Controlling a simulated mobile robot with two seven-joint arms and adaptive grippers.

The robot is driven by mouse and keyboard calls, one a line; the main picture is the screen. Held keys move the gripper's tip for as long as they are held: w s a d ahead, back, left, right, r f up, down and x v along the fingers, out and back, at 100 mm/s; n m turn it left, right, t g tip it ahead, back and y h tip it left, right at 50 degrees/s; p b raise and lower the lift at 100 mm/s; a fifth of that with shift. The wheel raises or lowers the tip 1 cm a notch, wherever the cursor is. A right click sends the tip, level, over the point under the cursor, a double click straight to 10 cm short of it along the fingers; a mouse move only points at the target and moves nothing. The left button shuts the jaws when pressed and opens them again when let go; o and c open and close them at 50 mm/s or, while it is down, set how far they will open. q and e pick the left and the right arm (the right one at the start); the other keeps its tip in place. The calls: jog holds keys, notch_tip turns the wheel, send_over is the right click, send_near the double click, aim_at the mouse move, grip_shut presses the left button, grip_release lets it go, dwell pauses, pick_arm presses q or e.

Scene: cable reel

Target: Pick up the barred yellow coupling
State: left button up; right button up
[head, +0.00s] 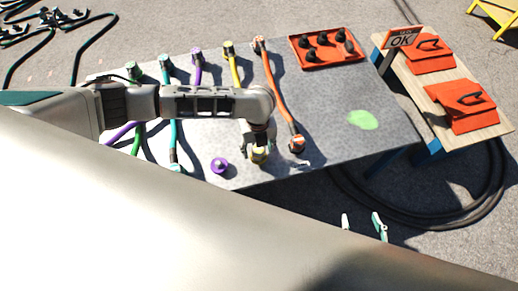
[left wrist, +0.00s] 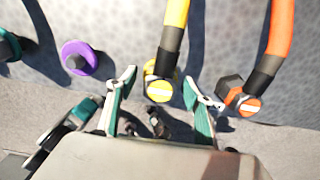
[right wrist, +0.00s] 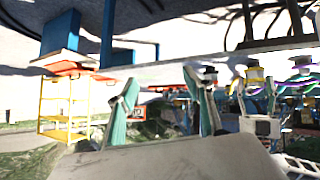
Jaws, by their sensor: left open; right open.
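The barred yellow coupling (left wrist: 158,91) ends a yellow cable, its round face crossed by a pale bar, in the left wrist view. My left gripper (left wrist: 160,80) is open, with one green-and-grey finger on each side of this coupling and gaps between.
An orange coupling (left wrist: 247,103), also barred, lies close to the right finger. A purple coupling (left wrist: 80,58) lies to the left. Teal and green cables lie further left. A red tray (head: 327,48) holds several dark pieces. The table around the green patch (head: 362,119) is clear.

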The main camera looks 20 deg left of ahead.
pick_arm(q)
jog(key=shift+r, duration=0.15)
jog(key=c, duration=1)
jog(key=shift+c, duration=1.4)
